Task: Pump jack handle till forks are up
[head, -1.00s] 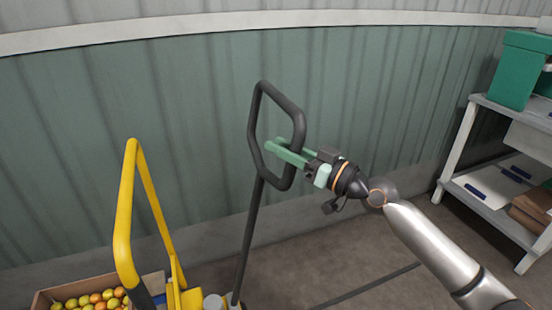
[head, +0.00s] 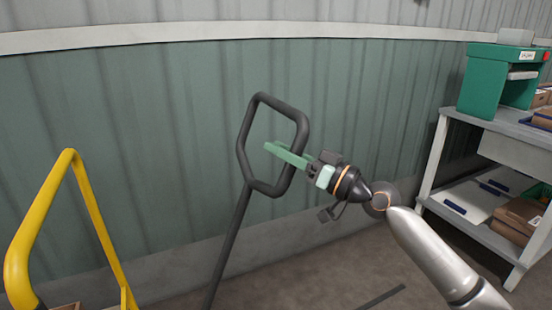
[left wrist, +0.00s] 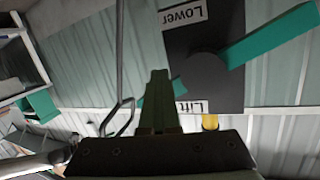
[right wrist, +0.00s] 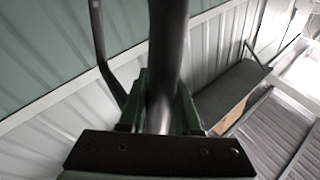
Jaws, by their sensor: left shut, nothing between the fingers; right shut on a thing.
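The jack handle (head: 228,240) is a dark bar topped by a closed loop, leaning to the upper right in the head view. My right gripper (head: 285,155) is shut on the right side of the loop, its green fingers around the bar. The right wrist view shows the dark bar (right wrist: 166,60) between the fingers. My left gripper (left wrist: 157,95) is shut and empty in its wrist view; the head view does not show it. Beyond its fingers is a dark panel (left wrist: 185,50) marked Lower and Lift, with a teal lever (left wrist: 270,38) pointing up right. The forks are out of view.
A yellow frame (head: 95,210) stands left of the handle. A green corrugated wall (head: 150,130) runs behind. At right a grey shelf bench (head: 440,165) carries a green machine (head: 495,82) and boxes. Floor between handle and bench looks mostly clear.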

